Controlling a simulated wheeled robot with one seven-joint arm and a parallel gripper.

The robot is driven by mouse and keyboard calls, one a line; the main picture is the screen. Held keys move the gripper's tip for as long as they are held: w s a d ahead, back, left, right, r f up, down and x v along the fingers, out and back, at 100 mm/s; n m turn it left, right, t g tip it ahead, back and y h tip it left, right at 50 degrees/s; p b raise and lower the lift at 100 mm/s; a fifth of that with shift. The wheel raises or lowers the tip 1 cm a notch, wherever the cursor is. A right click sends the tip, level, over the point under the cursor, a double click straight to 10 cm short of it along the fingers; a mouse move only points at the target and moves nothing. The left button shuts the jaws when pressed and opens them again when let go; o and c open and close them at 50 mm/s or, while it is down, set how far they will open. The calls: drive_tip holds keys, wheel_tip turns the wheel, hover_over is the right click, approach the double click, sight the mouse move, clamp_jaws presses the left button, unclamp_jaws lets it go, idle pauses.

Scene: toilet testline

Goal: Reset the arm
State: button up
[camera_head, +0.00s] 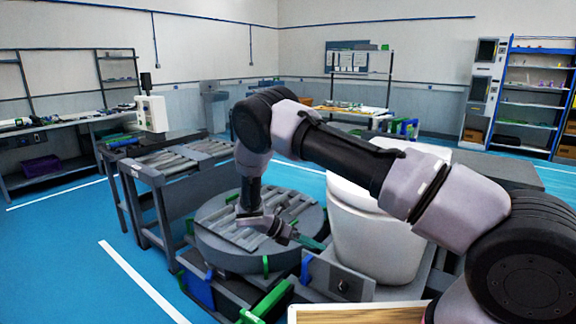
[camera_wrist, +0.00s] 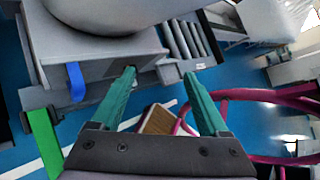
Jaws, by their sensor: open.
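My arm crosses the head view from the lower right, bends at the upper middle and reaches down over the round roller turntable (camera_head: 225,242). My gripper (camera_head: 305,240) is at its end, just left of the white toilet (camera_head: 375,235), over the turntable's right side. I cannot tell from the head view if it touches anything. In the wrist view my gripper (camera_wrist: 160,78) has two teal fingers spread apart with nothing between them. The rounded grey-white underside of the toilet (camera_wrist: 120,12) fills the top left of that view.
A roller conveyor (camera_head: 185,158) leads to the turntable from the left. A wooden-topped surface (camera_head: 355,313) is at the front. Blue and green brackets (camera_head: 198,290) stick out from the turntable's base. Pink tubing (camera_wrist: 265,96) shows at right in the wrist view. Blue floor at left is clear.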

drive_tip(key=s+d+r+m+y, duration=0.1)
drive_tip(key=d+r+m+y, duration=0.3)
drive_tip(key=r, duration=0.7)
drive_tip(key=s+d+r+m+g+y, duration=0.1)
drive_tip(key=d+r+m+y, duration=0.1)
drive_tip(key=r+m, duration=0.65)
drive_tip(key=s+d+r+m+y, duration=0.2)
drive_tip(key=d+r+m+y, duration=0.15)
drive_tip(key=r, duration=0.95)
drive_tip(key=s+d+r+m+t+y, duration=0.2)
drive_tip(key=s+d+r+m+t, duration=0.1)
drive_tip(key=s+r+m, duration=0.4)
drive_tip(key=s+d+r+m+t+y, duration=0.2)
drive_tip(key=s+d+r+m+t, duration=0.2)
drive_tip(key=s+r+m, duration=0.3)
drive_tip(key=s+r, duration=0.1)
drive_tip(key=s, duration=0.3)
drive_tip(key=shift+s+d+r+t, duration=0.25)
drive_tip(key=shift+s+t, duration=0.05)
